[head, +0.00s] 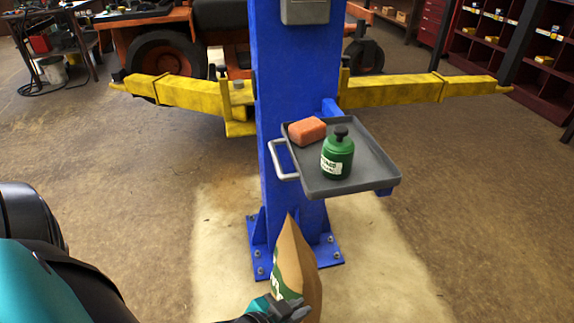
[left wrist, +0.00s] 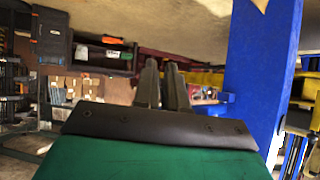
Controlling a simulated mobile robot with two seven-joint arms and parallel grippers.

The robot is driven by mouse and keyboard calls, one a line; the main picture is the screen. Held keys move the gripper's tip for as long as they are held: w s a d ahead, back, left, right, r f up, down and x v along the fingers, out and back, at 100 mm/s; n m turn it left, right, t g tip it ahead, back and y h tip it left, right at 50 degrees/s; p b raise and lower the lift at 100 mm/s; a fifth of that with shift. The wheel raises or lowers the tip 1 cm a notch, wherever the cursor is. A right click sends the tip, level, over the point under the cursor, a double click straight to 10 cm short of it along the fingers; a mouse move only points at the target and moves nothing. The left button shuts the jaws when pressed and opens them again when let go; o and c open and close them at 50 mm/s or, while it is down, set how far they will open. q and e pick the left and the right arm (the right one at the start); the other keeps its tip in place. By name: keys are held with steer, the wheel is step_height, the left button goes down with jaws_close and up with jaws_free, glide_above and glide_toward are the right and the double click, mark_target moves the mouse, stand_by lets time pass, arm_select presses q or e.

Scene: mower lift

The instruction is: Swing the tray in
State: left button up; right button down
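The dark grey tray (head: 358,185) is to the front right of the blue lift column (head: 295,90). A light bar handle (head: 281,160) is on its left side. An orange sponge-like block (head: 307,131) and a green bottle (head: 337,155) with a black cap stand on it. My left gripper (head: 298,311) is low at the bottom middle, well below the tray and apart from the handle. In the left wrist view its two dark fingers (left wrist: 164,75) lie close together with a narrow gap and nothing visible between them. My right gripper is not in view.
A brown paper bag (head: 299,262) with a green label stands just beyond my left gripper, before the column's foot. Yellow lift arms (head: 190,94) reach out to both sides. An orange mower (head: 150,35) is behind. The floor right of the column is clear.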

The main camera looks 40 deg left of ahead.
arm_select(q)
steer(key=o, duration=0.3)
steer(key=w+a+m+t, duration=0.1)
steer(key=w+a+m, duration=0.1)
steer(key=a, duration=0.4)
steer(key=shift+a+m+t+b, duration=0.15)
steer(key=shift+m+t+b, duration=0.15)
steer(key=shift+m, duration=0.2)
steer(key=shift+o, duration=1.2)
steer(key=w+a+r+m+t, duration=0.3)
steer(key=a+m, duration=0.2)
steer(key=a, duration=0.4)
steer(key=shift+w+r+b, duration=0.2)
steer(key=shift+r+b, duration=0.15)
steer(key=shift+b, duration=0.1)
steer(key=m+t+h, duration=0.3)
steer(key=m+h, duration=0.1)
steer(key=m, duration=0.6)
glide_toward(276, 156)
steer(key=x, duration=0.3)
steer(key=b+x, duration=0.1)
steer(key=x, duration=0.5)
steer(key=shift+w+d+f, duration=0.15)
steer(key=shift+w+f, duration=0.2)
steer(key=shift+w, duration=0.05)
jaws_close()
